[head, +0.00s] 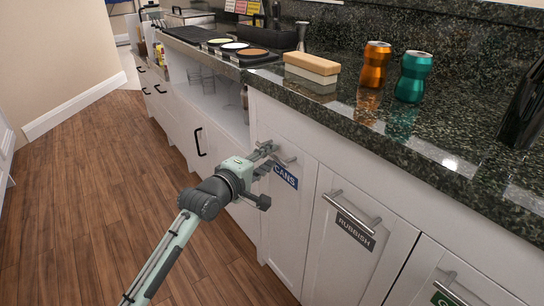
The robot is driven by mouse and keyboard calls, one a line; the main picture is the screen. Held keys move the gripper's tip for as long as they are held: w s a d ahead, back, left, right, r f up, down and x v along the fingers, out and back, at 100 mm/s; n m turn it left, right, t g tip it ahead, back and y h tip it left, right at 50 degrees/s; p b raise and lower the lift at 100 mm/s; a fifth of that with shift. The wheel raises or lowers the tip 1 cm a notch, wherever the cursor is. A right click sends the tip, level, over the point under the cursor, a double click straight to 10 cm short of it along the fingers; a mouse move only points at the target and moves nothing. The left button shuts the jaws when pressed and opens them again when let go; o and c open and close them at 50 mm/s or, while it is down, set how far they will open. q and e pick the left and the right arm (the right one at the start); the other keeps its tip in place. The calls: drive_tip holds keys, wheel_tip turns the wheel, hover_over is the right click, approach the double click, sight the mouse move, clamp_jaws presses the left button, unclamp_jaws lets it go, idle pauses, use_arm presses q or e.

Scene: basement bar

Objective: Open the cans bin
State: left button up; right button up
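The cans bin (283,218) is a white cabinet front under the counter, with a blue "CANS" label (286,176) and a metal bar handle (284,157) near its top. It sits flush with the fronts beside it. My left gripper (267,176) is at this front, its two fingers spread apart. The upper finger overlaps the left part of the handle in the head view; I cannot tell whether it touches. The lower finger is left of and below the label. Nothing is held. My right gripper is not in view.
The "RUBBISH" front (357,240) is to the right, then a green-labelled front (455,280). An orange can (375,65), a teal can (412,77) and a wood-topped block (312,67) stand on the dark counter (440,140). The wooden floor (90,190) is clear.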

use_arm(q)
drive_tip(key=shift+x, duration=1.25)
clamp_jaws()
